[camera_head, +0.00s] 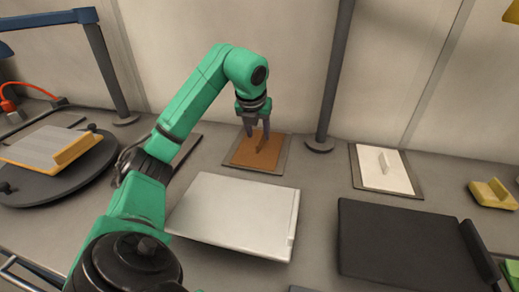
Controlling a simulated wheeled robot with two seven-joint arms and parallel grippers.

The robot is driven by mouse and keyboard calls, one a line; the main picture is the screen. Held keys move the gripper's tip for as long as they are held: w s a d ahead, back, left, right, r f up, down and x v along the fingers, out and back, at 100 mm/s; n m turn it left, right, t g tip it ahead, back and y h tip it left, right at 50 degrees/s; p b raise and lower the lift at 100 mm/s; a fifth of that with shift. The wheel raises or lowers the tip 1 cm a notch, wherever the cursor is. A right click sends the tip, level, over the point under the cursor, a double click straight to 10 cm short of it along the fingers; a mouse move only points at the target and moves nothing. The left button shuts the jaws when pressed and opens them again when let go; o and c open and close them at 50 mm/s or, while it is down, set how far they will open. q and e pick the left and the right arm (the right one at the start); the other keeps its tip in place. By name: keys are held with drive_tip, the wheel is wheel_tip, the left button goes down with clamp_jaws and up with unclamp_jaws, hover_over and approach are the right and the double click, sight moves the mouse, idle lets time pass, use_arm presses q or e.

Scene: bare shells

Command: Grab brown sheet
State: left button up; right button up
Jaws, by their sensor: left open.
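The brown sheet (245,159) lies flat on a grey plate at the back of the table, with an upright brown tab (267,141) on it. My left gripper (257,130) points down over the sheet, its two fingers apart near the top of the tab. I cannot tell whether the fingers touch the tab. My left arm comes in from the left front and bends down to it. My right gripper is not in view.
A silver laptop-like panel (236,212) lies in front of the sheet. A white sheet (380,171) with a tab and a black panel (405,241) lie to the right. A dark post (328,90) stands just right of the brown sheet. A round dark stand (35,188) holds a tan-and-orange board.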

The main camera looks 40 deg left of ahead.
sight(260, 143)
use_arm(q)
drive_tip(key=shift+x, duration=1.45)
clamp_jaws()
drive_tip(key=shift+r, duration=0.1)
